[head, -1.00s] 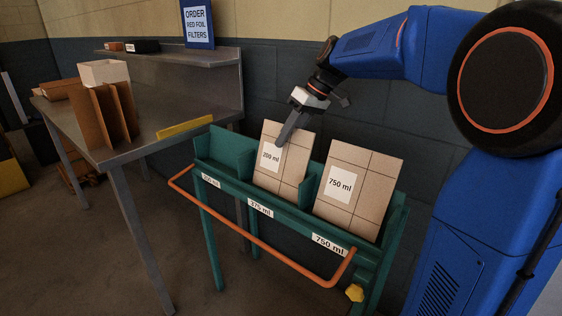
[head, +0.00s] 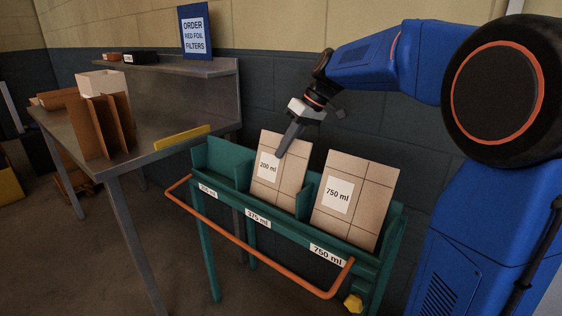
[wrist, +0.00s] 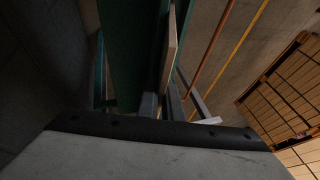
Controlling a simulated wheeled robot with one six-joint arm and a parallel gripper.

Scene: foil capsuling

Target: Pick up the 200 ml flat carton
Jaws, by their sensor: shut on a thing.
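The 200 ml flat carton (head: 288,191) is a tan, flat-folded board with a white label, leaning upright in the middle compartment of the green rack (head: 224,200). That compartment's tag reads 375 ml. My gripper (head: 283,150) reaches down from above and is shut on the carton's upper part. In the wrist view, the carton (wrist: 170,58) shows as a thin pale edge running up from between the fingers of my gripper (wrist: 161,105). The carton's lower end is hidden inside the rack.
A 750 ml carton (head: 366,205) leans in the right compartment, close beside. The left compartment looks empty. An orange rail (head: 240,252) runs along the rack's front. A metal bench (head: 150,140) with a brown divider (head: 104,125) stands at the left.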

